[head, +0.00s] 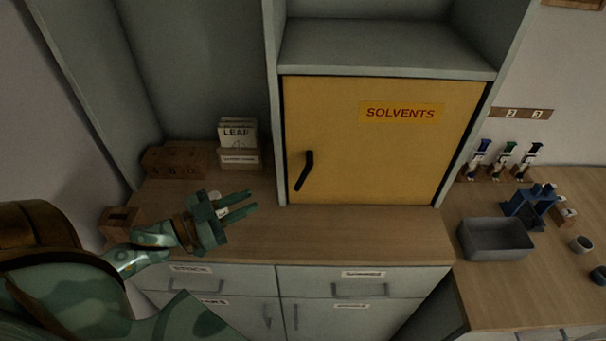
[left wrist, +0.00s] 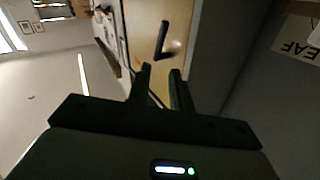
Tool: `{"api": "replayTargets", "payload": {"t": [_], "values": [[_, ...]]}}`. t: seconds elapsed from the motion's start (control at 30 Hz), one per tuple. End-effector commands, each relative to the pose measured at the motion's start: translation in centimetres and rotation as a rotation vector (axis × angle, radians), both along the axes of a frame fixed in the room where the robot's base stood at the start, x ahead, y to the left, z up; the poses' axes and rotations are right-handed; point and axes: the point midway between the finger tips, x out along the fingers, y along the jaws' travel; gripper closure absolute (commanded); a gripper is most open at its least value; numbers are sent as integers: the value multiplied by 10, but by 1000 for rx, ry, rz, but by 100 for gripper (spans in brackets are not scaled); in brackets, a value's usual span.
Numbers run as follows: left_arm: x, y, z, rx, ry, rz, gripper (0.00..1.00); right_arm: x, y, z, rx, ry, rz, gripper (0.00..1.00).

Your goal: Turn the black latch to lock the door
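The black latch (head: 304,171) is on the left side of the yellow door (head: 390,150) labelled SOLVENTS. It stands nearly upright, its lower end leaning a little left. The door sits closed in its grey cabinet frame. My left gripper (head: 252,203) is left of the latch and a little lower, above the wooden counter, apart from the door. Its two fingers are parted with nothing between them. In the left wrist view, the latch (left wrist: 161,40) shows beyond the fingertips (left wrist: 161,68), with a gap between. My right gripper is not in view.
A box of LEAF cards (head: 238,145) and brown wooden boxes (head: 175,161) stand at the back of the counter, left of the cabinet. Drawers (head: 215,278) lie below the counter. A grey bin (head: 495,240) and small items stand on the right bench. The counter before the door is clear.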

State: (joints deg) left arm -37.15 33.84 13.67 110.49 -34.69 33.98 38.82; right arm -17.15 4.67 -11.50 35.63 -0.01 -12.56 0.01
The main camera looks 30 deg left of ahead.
Motion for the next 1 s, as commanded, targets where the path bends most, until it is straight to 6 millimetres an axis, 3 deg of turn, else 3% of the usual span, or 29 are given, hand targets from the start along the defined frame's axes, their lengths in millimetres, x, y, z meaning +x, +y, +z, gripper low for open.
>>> {"api": "replayTargets", "payload": {"t": [0.17, 0.5, 0.7, 1.0], "values": [[38, -18, 2, 2, -8, -3, 78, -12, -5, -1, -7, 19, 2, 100], [109, -54, 1, 0, -4, -3, 78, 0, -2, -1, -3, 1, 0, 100], [128, -64, 0, 0, -1, -2, 78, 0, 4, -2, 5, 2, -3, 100], [131, -66, 0, -1, 1, -2, 78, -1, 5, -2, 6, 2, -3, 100]]}}
